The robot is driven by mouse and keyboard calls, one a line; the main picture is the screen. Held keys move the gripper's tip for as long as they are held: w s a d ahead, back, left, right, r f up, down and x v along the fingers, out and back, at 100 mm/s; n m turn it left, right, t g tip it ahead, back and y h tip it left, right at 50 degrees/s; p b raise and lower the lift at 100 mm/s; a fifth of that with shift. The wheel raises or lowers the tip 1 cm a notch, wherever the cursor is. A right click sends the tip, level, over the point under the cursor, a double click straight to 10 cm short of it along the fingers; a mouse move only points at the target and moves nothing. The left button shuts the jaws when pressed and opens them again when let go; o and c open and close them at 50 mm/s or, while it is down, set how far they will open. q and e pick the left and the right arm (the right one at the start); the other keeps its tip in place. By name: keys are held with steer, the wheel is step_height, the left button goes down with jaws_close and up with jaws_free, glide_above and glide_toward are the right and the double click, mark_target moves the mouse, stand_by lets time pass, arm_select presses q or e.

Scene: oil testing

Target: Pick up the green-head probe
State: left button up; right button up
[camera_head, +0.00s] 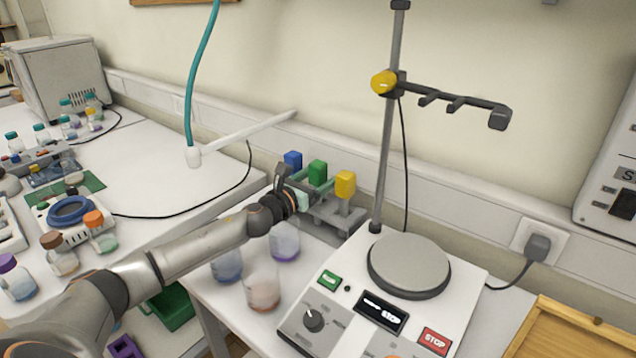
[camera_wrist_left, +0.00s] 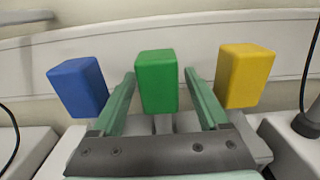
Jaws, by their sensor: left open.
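The green-head probe (camera_head: 317,172) stands in a grey rack (camera_head: 340,217), between a blue-head probe (camera_head: 293,160) and a yellow-head probe (camera_head: 345,184). In the left wrist view the green head (camera_wrist_left: 157,82) is a rounded block in the middle, with the blue head (camera_wrist_left: 78,88) to its left and the yellow head (camera_wrist_left: 246,76) to its right. My left gripper (camera_head: 302,180) is open at the rack. Its two pale green fingers (camera_wrist_left: 159,98) lie on either side of the green head, with small gaps showing. The probe's lower part is mostly hidden.
Glass jars (camera_head: 263,288) stand below my left forearm. A hotplate stirrer (camera_head: 409,262) with a tall stand (camera_head: 388,150) is to the right of the rack. A wall runs close behind the rack. A white bench (camera_head: 150,165) lies to the left.

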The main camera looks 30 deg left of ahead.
arm_select(q)
steer(key=shift+w, duration=0.5)
steer(key=shift+c, duration=0.3)
jaws_close()
